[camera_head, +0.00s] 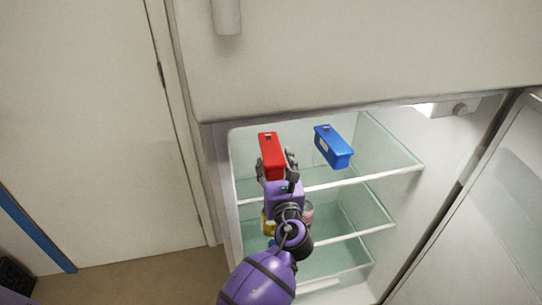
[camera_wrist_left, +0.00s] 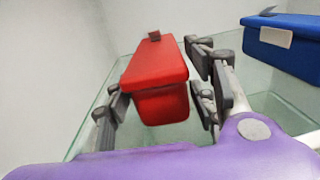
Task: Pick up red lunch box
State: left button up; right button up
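The red lunch box (camera_head: 270,149) sits on the top glass shelf of the open fridge, at the left side. In the left wrist view the red lunch box (camera_wrist_left: 158,72) lies between the fingers of my left gripper (camera_wrist_left: 165,95). In the head view my left gripper (camera_head: 276,168) reaches into the fridge around the near end of the box. Its fingers are spread, one on each side. A gap shows on the right side; whether the left finger touches the box is unclear. My right gripper is not in view.
A blue lunch box (camera_head: 333,147) stands on the same shelf, to the right of the red one. The fridge door (camera_head: 475,215) is open at the right. Lower shelves (camera_head: 365,215) hold items partly hidden by my arm. A closed upper door (camera_head: 350,50) is above.

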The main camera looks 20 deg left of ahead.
pick_arm(q)
jog(key=c, duration=0.8)
jog(key=shift+r, duration=0.1)
jog(key=shift+c, duration=1.3)
